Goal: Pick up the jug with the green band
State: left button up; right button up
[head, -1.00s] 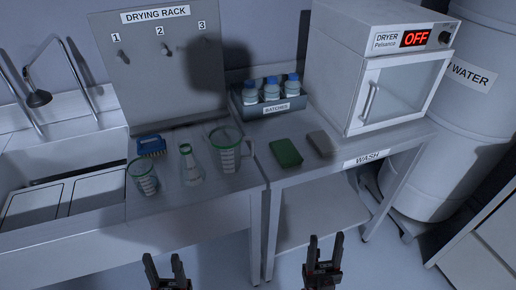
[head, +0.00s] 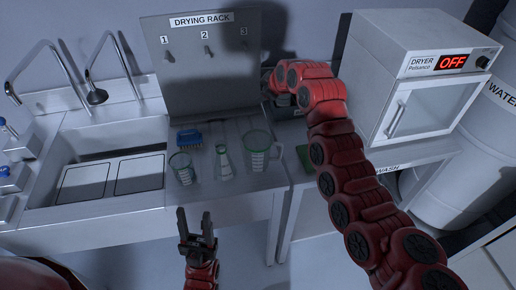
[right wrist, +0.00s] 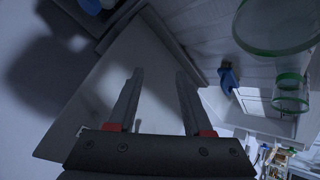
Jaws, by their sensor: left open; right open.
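The clear jug with a green band (head: 258,155) and a handle on its right stands upright on the counter in the head view. A green-rimmed vessel (right wrist: 275,28), probably this jug, is cut off at upper right in the right wrist view. My right gripper (right wrist: 157,103) is open and empty. In the head view my right arm reaches over behind the jug toward the drying rack, and its fingers cannot be made out there. My left gripper (head: 195,228) is open and empty, in front of and below the counter edge.
A green-rimmed beaker (head: 182,169) and a flask (head: 224,164) stand left of the jug. A blue brush (head: 189,138) lies behind them. The drying rack (head: 190,90) stands at the back. A green pad (head: 303,157) and the batches box are partly hidden by my arm. The dryer (head: 425,90) is right.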

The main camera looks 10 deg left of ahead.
aim_at(276, 143)
jog(key=s+d+r+n+g+h, duration=0.2)
jog(key=s+d+n+g+h, duration=0.25)
jog(key=s, duration=0.75)
jog(key=shift+g+h, duration=0.25)
jog(key=f, duration=0.3)
jog(key=w+f+p, duration=0.1)
jog(key=f, duration=0.3)
jog(key=w+f, duration=0.1)
jog(key=f, duration=0.3)
jog(key=shift+d+f, duration=0.2)
jog(key=shift+d, duration=0.05)
jog(key=f+p, duration=0.2)
jog(key=f, duration=0.1)
jog(key=f+p, duration=0.1)
jog(key=p, duration=0.1)
jog(key=shift+w+f, duration=0.25)
jog(key=shift+w, duration=0.05)
jog(key=shift+f, duration=0.35)
grip_shut()
